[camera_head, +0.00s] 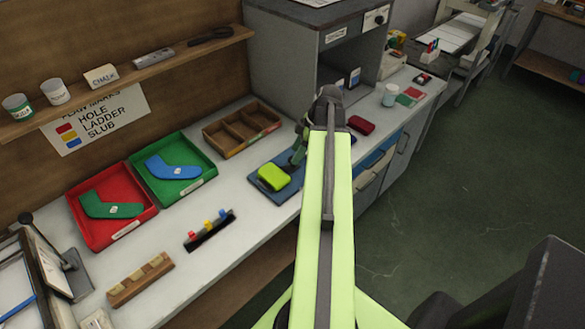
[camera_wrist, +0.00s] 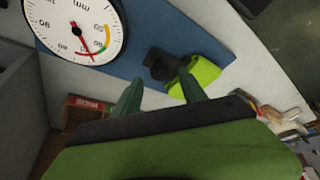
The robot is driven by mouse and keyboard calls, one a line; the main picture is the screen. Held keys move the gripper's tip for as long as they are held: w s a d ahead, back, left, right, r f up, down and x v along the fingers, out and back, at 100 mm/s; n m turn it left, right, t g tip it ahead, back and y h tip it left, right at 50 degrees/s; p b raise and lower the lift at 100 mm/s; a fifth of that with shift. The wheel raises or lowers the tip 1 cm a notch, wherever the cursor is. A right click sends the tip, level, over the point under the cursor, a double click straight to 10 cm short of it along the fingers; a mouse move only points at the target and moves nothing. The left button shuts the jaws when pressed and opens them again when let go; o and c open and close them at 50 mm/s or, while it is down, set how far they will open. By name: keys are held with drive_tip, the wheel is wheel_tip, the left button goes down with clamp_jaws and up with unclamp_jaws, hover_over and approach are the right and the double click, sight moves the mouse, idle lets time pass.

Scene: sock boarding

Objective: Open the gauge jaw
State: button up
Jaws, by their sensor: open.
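My gripper (camera_wrist: 158,92) is open and appears empty. Its right finger overlaps the black part and block in the picture; contact is unclear. In the head view the lime-green block (camera_head: 273,177) sits on the blue mat (camera_head: 284,194). My arm hides most of the gauge there.
A red tray (camera_head: 138,221) with a green sock shape and a green tray (camera_head: 203,183) with a blue one stand left. A wooden compartment box (camera_head: 270,134) is behind. A dark red object (camera_head: 361,125) lies right of my arm. The front bench holds small racks.

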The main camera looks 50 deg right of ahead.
sight(290, 165)
drive_tip(key=b+x, duration=0.1)
drive_tip(key=x, duration=0.1)
drive_tip(key=shift+f, duration=0.3)
drive_tip(key=shift+a, duration=0.1)
drive_tip(key=shift+r, duration=0.1)
clamp_jaws()
idle(1.1)
